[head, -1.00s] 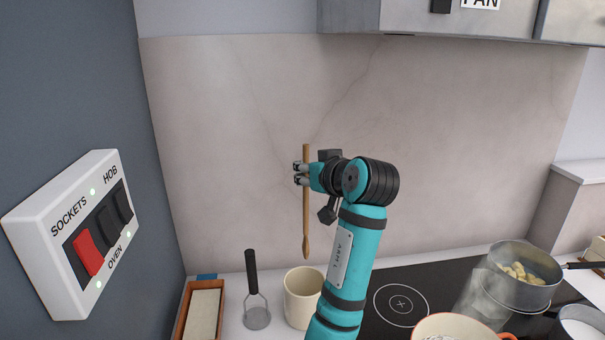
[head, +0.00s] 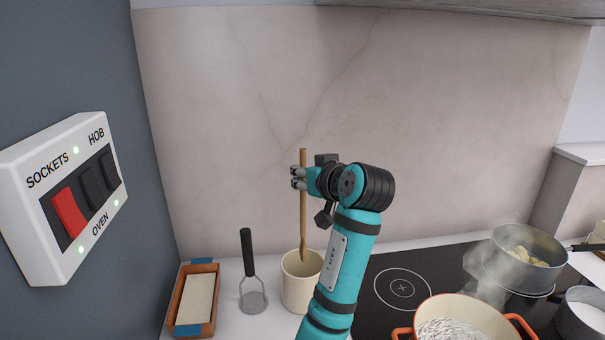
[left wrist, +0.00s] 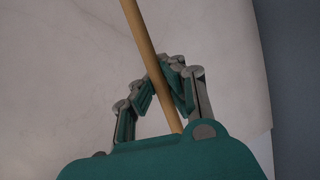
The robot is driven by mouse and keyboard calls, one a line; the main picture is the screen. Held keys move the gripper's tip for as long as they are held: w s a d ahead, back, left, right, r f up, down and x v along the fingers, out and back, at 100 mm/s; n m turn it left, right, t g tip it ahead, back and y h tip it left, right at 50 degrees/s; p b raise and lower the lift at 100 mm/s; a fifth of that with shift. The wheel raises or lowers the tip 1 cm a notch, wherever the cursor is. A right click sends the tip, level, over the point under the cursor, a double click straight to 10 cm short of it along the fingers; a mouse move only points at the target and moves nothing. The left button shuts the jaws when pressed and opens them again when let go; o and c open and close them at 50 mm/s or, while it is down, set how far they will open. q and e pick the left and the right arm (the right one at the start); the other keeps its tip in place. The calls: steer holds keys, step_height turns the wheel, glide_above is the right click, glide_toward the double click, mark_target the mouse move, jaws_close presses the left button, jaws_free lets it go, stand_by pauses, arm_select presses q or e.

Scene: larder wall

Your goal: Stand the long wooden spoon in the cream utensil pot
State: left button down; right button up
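The long wooden spoon (head: 303,215) hangs upright in the head view, its wider end down at the mouth of the cream utensil pot (head: 297,290). Whether the tip is inside the rim or just above it I cannot tell for sure. My left gripper (head: 298,178) is shut on the upper part of the spoon's handle. In the left wrist view the handle (left wrist: 145,45) runs between the fingers (left wrist: 160,90). The pot stands upright on the counter, partly hidden by my left arm. My right gripper is not in view.
A masher (head: 250,270) with a black handle stands left of the pot. A wooden tray (head: 178,318) lies further left. At right, the black hob (head: 375,312) bears an orange-handled pan (head: 440,308) and a steaming steel pan (head: 520,262). A switch panel (head: 60,190) is on the left wall.

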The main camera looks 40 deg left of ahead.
mark_target(304, 208)
arm_select(q)
steer(key=shift+f+b, duration=2.55)
steer(key=shift+f, duration=1.4)
steer(key=c, duration=1.4)
jaws_free()
steer(key=shift+d, duration=0.15)
steer(key=v, duration=1.1)
steer(key=shift+s+d+r, duration=0.2)
steer(key=shift+s+d, duration=0.05)
steer(key=shift+d, duration=0.05)
